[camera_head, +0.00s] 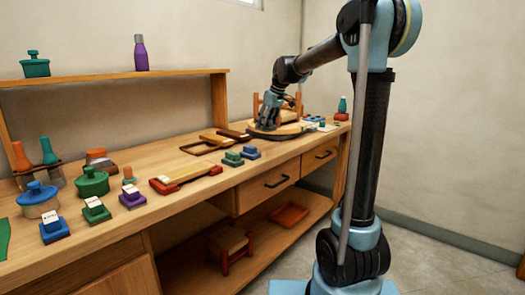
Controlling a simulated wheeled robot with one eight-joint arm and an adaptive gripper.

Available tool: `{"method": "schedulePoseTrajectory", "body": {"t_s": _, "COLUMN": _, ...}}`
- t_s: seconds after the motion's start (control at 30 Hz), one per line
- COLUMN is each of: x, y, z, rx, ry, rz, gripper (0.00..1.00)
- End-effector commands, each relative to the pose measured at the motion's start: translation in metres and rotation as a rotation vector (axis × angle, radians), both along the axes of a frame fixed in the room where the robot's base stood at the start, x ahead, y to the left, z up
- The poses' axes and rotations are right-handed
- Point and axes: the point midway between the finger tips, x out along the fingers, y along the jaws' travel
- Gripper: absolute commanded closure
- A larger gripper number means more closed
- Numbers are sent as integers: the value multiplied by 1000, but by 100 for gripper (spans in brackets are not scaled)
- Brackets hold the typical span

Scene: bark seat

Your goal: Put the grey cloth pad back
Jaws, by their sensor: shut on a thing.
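My gripper (268,124) is at the far right part of the workbench, pointing down over a round wooden board (291,129). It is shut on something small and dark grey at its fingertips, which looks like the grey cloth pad. The pad is mostly hidden by the fingers, and its outline is too small to make out. I cannot tell whether it touches the board. A small wooden chair-like frame (290,104) stands just behind the gripper.
The workbench (150,213) holds several lidded pots and colored blocks at left, a red-framed tray (186,177) and flat wooden frames (206,145) in the middle. A raised shelf (110,77) is behind. A stool (229,246) stands on the lower shelf.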

Motion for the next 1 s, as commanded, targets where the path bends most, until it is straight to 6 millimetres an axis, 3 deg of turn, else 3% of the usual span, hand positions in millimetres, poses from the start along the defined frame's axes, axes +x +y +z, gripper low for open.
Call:
{"method": "schedulePoseTrajectory", "body": {"t_s": 0.4, "x": -5, "y": 16, "z": -53, "rx": 0, "ry": 0, "rz": 21, "gripper": 77}}
{"method": "schedulePoseTrajectory", "body": {"t_s": 0.63, "x": -5, "y": 18, "z": -67, "rx": 0, "ry": -1, "rz": 22, "gripper": 77}}
{"method": "schedulePoseTrajectory", "body": {"t_s": 0.9, "x": -5, "y": 18, "z": -99, "rx": 0, "ry": -1, "rz": 22, "gripper": 77}}
{"method": "schedulePoseTrajectory", "body": {"t_s": 1.0, "x": -5, "y": 18, "z": -100, "rx": 0, "ry": -1, "rz": 22, "gripper": 77}}
